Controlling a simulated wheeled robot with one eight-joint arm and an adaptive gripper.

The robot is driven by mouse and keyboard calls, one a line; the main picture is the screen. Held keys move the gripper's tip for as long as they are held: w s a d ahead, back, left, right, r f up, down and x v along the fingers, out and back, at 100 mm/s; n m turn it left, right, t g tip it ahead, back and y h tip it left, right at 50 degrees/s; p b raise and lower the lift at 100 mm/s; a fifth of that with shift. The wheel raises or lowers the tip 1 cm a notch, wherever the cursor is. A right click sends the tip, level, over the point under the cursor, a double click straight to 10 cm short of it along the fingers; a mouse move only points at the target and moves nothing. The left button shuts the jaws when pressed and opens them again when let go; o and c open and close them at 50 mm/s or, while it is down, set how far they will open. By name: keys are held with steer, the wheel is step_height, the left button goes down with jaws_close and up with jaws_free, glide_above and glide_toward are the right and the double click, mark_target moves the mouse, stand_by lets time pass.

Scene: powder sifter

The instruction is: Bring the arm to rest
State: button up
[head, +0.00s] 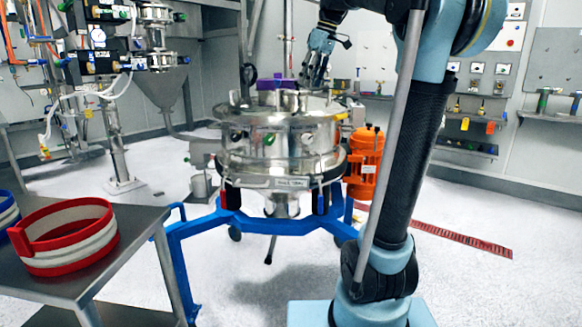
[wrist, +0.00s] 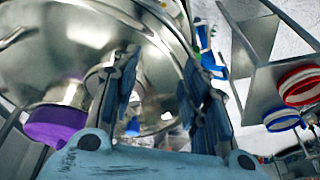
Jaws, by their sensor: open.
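My gripper (head: 318,68) is up at the top of the head view, above the back part of the steel sifter's lid. Its fingers (wrist: 160,90) show in the wrist view, spread apart with nothing between them. The steel powder sifter (head: 280,135) stands on a blue wheeled frame (head: 250,222). Its shiny round top also fills the upper left of the wrist view (wrist: 100,45), behind the fingers. My arm comes up from its base at the right of the head view and bends over toward the sifter.
A metal table (head: 110,262) at the left front holds a red-and-white ring (head: 65,238) and a blue-edged ring (head: 7,212). An orange motor (head: 364,162) is on the sifter's right side. A purple part (wrist: 55,125) sits at the sifter's rim. The floor at right is largely clear.

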steer(key=s+d+f+m+h, duration=0.1)
steer(key=s+d+f+m, duration=0.2)
steer(key=s+f, duration=0.7)
steer(key=s+d+f+m+h, duration=0.1)
steer(key=s+d+f+m, duration=0.3)
steer(key=s+f, duration=0.6)
steer(key=s+d+f+m+h, duration=0.1)
steer(key=s+d+f+m, duration=0.2)
steer(key=s+f, duration=0.6)
step_height(320, 180, down, 14)
steer(key=shift+s+d+f+t, duration=0.1)
steer(key=shift+s+d+t, duration=0.25)
steer(key=shift+d, duration=0.7)
